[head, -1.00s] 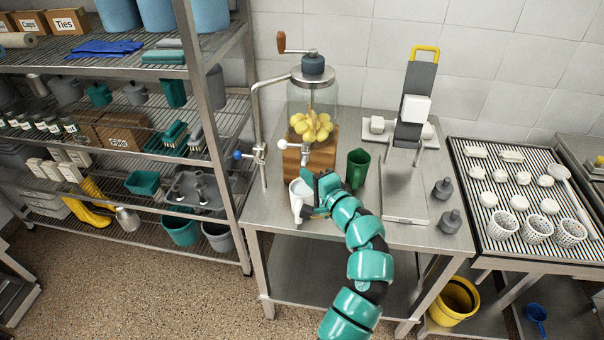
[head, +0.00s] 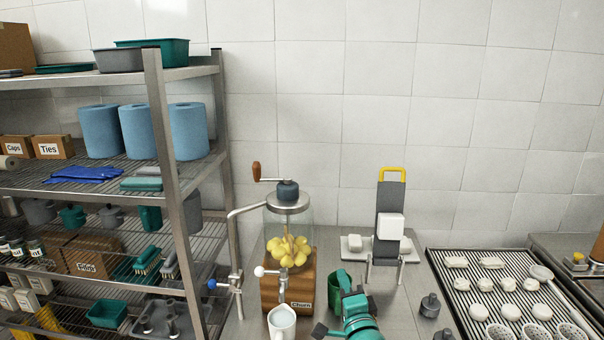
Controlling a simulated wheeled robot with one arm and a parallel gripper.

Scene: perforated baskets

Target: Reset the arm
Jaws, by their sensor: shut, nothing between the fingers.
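My teal arm (head: 356,314) shows at the bottom centre, in front of the metal table. My gripper (head: 322,330) is at its dark end, low in the picture and partly cut off by the lower edge. It is shut and empty. A white mug (head: 282,324) with pale contents stands just left of it, below the tap of the churn. Mug and gripper look apart.
The churn (head: 300,290), with yellow lumps in its glass jar, stands behind the mug. A green jug (head: 338,281) is right behind my arm. A slanted slicer-like stand (head: 388,225) is at the back. Shelving (head: 170,165) fills the left, and a ribbed rack (head: 440,290) the right.

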